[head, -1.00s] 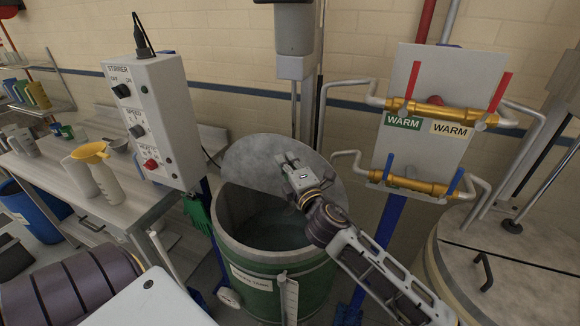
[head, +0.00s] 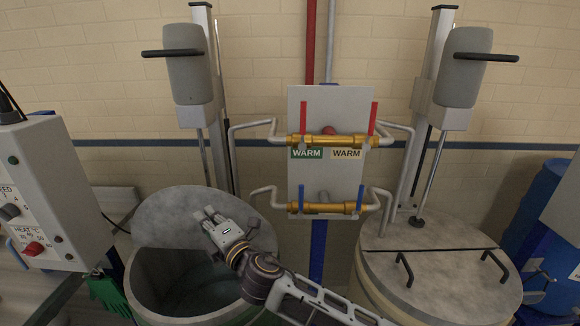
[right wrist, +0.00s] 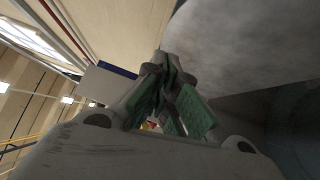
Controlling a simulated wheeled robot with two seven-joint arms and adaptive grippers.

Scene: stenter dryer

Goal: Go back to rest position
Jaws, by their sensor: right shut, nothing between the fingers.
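My right gripper (head: 211,217) is in front of the raised grey lid (head: 165,212) of the green tank at the left, above the tank's opening. In the right wrist view its fingers (right wrist: 168,75) are together with nothing between them. The grey lid also shows in the right wrist view (right wrist: 235,40); whether the gripper touches it I cannot tell. My left gripper is not in view.
A pipe panel (head: 325,180) with red and blue valve handles stands on a blue post. A second tank with a closed lid (head: 435,280) is at the right. The stirrer control box (head: 45,195) is at the left. Two stirrer motors (head: 190,65) (head: 462,65) hang on columns.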

